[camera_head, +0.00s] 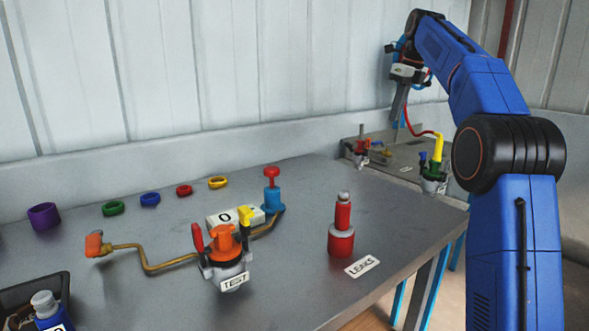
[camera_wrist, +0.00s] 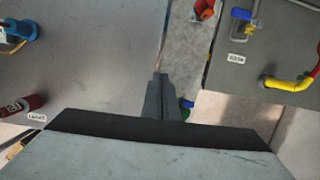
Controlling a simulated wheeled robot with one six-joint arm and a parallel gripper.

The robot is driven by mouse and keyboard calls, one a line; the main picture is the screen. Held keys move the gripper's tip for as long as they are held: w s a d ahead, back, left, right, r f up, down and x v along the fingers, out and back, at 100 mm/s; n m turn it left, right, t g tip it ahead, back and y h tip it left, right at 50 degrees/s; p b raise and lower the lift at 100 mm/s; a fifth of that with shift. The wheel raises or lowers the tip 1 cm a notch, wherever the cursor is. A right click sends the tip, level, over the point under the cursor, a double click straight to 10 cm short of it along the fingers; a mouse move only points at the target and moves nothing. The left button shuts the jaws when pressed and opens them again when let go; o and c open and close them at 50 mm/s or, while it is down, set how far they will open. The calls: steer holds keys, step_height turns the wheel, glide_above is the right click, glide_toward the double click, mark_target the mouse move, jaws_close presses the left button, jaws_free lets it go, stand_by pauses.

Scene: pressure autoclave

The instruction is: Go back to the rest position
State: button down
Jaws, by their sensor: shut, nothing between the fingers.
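My gripper (camera_head: 399,103) is raised above the gap between the near table and the far table, pointing down. Its closed fingers also show in the wrist view (camera_wrist: 160,98), with nothing held between them. My blue arm reaches up the right side of the head view and bends over at the top. The gripper appears clear of both table tops and touches nothing that I can see.
The near table (camera_head: 310,190) bears a TEST assembly (camera_head: 226,250), a blue pump (camera_head: 272,195), a red cylinder (camera_head: 341,235), a LEAKS label (camera_head: 362,267) and several coloured rings. The far table (camera_head: 400,155) bears a valve assembly (camera_head: 433,175) with a yellow-and-red hose (camera_head: 438,147). Corrugated walls stand behind.

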steer(key=s+a+f+n+t, duration=0.1)
steer(key=s+f+n, duration=0.2)
steer(key=s+n, duration=0.7)
steer(key=s+a+f+n, duration=0.2)
steer(key=s+f+n, duration=0.2)
steer(key=s, duration=1.2)
steer(key=s+f+n+t+h, duration=0.1)
steer(key=s+f+n, duration=1.3)
steer(key=s+f, duration=1.2)
steer(key=shift+s+f+t+h, duration=0.3)
steer(key=shift+s, duration=0.15)
